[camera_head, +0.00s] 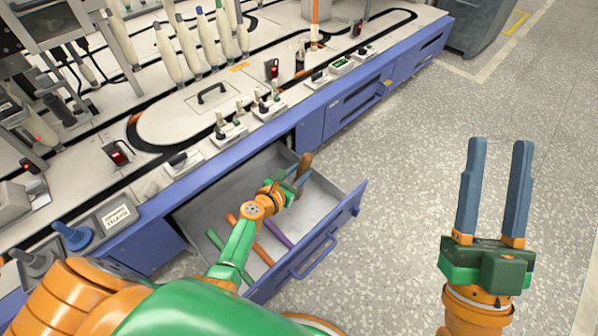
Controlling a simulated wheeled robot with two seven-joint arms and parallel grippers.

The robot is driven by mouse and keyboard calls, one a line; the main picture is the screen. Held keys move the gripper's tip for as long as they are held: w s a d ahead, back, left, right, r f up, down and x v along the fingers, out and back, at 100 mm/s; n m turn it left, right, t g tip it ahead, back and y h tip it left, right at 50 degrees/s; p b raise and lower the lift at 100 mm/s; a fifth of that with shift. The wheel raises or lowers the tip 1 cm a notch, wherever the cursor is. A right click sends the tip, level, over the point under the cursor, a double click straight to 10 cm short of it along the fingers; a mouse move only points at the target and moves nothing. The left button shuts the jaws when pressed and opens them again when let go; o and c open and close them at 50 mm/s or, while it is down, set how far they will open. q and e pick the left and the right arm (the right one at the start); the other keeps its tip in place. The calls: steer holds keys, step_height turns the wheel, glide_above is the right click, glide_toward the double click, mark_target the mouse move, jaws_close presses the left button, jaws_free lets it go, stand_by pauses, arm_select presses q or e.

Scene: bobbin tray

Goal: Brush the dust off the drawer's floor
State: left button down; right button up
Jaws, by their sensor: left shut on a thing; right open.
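The blue-fronted drawer (345,211) is pulled out from the bench, and its pale grey floor shows in part. My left gripper (297,180) is over the drawer's far right part and shut on the brush (306,160). Only the brush's brown wooden part shows, standing up above the fingers; its bristles are hidden. I cannot tell whether it touches the floor. No dust can be made out at this size. My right gripper (493,190) is open and empty, out to the right above the speckled ground, well apart from the drawer.
A green tube (215,239), an orange tube (262,252) and a purple tube (279,234) lie in the drawer's near left part, partly behind my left arm. The bench top (180,115) above holds bobbins and small devices. The ground to the right is clear.

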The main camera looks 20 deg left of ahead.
mark_target(304, 158)
arm_select(q)
steer(key=shift+r+p, duration=0.6)
steer(key=shift+r, duration=0.1)
arm_select(e)
steer(key=w+f+g+h, duration=0.2)
steer(key=w+f+g, duration=0.1)
steer(key=f, duration=0.3)
steer(key=shift+w+m+g, duration=0.4)
steer(key=shift+g, duration=0.1)
arm_select(q)
step_height(304, 158, up, 3)
steer(key=p, duration=0.3)
steer(key=shift+r, duration=0.2)
steer(key=shift+f, duration=0.2)
steer(key=shift+r, duration=0.1)
arm_select(e)
step_height(304, 158, up, 3)
steer(key=shift+f, duration=0.1)
